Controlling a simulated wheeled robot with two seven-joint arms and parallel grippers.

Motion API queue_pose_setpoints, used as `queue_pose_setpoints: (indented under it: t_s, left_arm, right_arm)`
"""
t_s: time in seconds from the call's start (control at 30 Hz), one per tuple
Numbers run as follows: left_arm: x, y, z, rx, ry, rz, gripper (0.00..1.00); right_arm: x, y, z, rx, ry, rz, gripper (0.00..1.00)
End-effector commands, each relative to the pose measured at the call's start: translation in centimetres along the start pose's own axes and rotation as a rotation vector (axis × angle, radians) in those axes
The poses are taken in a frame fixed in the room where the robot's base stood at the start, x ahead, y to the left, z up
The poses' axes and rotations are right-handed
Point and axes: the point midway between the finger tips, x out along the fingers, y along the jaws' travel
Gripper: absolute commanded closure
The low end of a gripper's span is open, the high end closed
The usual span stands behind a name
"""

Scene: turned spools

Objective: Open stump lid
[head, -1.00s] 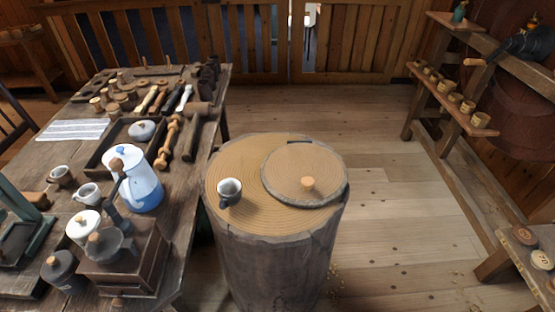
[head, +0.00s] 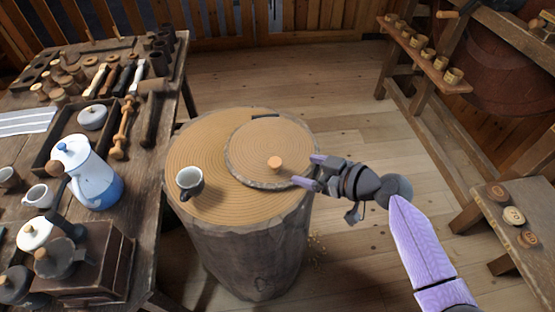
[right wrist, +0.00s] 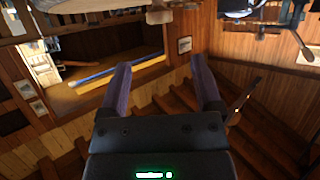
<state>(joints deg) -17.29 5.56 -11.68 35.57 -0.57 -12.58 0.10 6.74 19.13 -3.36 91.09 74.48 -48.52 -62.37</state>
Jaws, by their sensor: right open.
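The tree stump (head: 245,245) stands in the middle of the head view. Its round lid (head: 255,140) lies flat on the right part of the top, with a small light wooden knob (head: 275,162) near its front. A dark strip shows at the lid's far edge. My right gripper (head: 310,170) is open and empty, at the lid's right edge, its fingers pointing left toward the knob. I cannot tell whether it touches the lid. Its two fingers also show apart in the right wrist view (right wrist: 158,78). My left gripper is out of view.
A workbench (head: 140,215) at left holds a blue and white pot (head: 88,172), tools and grinders. A low stand with round discs (head: 513,215) is at right. Floor behind the stump is clear.

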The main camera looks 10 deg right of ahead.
Motion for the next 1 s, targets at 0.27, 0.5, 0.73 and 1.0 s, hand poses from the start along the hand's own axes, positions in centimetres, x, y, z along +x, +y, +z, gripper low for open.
queue_pose_setpoints:
  t_s: [0.27, 0.5, 0.73, 1.0]
  left_arm:
    - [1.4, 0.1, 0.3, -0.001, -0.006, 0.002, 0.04]
    - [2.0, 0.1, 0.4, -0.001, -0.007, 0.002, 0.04]
    - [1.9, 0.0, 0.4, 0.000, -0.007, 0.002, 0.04]
    - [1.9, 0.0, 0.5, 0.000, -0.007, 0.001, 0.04]
  right_arm:
    - [6.6, 0.0, 0.3, 0.006, -0.001, 0.000, 0.17]
    - [9.0, 0.0, 0.3, 0.004, -0.004, 0.002, 0.17]
    - [9.1, 0.0, 0.2, 0.005, -0.004, 0.002, 0.17]
    - [9.0, 0.0, 0.2, 0.005, -0.005, 0.003, 0.72]
